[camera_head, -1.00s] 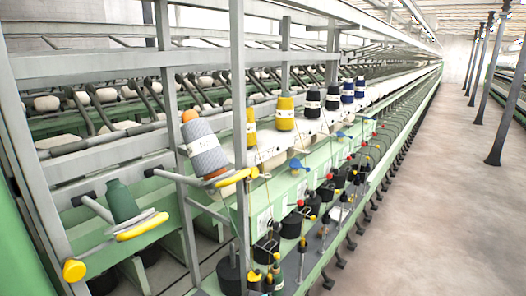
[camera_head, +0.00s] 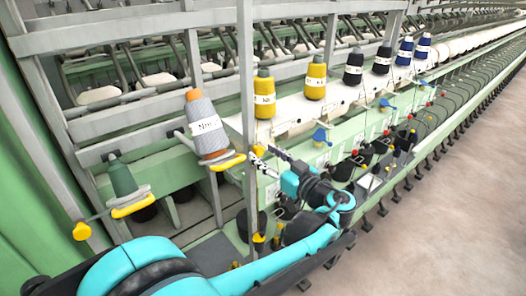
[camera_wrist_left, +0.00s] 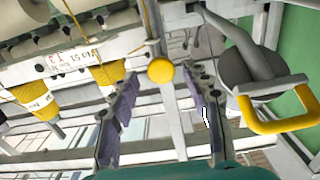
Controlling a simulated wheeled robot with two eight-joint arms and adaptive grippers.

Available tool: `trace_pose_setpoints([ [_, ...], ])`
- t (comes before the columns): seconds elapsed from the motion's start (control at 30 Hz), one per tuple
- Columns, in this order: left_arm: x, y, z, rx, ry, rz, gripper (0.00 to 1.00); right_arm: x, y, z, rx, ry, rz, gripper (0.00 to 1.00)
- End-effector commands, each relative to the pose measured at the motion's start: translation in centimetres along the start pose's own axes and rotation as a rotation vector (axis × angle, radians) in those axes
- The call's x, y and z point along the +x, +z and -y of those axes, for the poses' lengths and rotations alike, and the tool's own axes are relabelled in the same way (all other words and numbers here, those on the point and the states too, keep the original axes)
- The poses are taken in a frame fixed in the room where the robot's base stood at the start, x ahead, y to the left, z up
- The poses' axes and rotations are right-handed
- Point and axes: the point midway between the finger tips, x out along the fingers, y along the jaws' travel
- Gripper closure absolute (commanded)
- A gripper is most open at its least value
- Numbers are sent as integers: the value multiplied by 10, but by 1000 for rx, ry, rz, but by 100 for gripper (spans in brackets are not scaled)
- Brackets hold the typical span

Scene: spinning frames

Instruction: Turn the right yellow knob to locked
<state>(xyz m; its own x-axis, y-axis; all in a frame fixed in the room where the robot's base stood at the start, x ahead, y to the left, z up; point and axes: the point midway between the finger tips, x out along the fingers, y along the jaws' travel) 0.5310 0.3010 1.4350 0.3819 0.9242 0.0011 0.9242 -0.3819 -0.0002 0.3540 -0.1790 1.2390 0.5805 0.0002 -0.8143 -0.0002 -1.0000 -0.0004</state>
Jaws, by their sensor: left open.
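The right yellow knob (camera_head: 258,151) is small and round, near the grey upright post. It also shows between my fingers in the left wrist view (camera_wrist_left: 161,70). My left gripper (camera_head: 268,157) is open, with its fingertips close to this knob; I cannot tell whether they touch it. In the left wrist view the two dark fingers (camera_wrist_left: 160,78) stand apart on either side of the knob. Another yellow knob (camera_head: 82,231) sits at the far left, below the green cone. My right gripper is not in view.
A yellow loop handle (camera_head: 228,162) lies just left of the knob, below the grey spool (camera_head: 206,125). The grey post (camera_head: 247,100) rises close to my gripper. Yellow spools (camera_head: 315,82) stand behind it. The aisle floor (camera_head: 440,225) at right is clear.

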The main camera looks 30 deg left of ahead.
Motion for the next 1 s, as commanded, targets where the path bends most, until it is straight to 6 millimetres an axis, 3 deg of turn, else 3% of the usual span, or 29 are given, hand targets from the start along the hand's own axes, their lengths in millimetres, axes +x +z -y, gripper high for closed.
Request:
trace_pose_setpoints([
  [0.17,14,0,1,1,-1,1,52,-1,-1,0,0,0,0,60],
  [0.43,16,0,0,1,1,1,52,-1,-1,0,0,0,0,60],
  [0.6,16,0,0,1,1,1,97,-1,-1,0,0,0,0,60],
  [1.0,16,0,0,40,1,1,100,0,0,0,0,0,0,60],
])
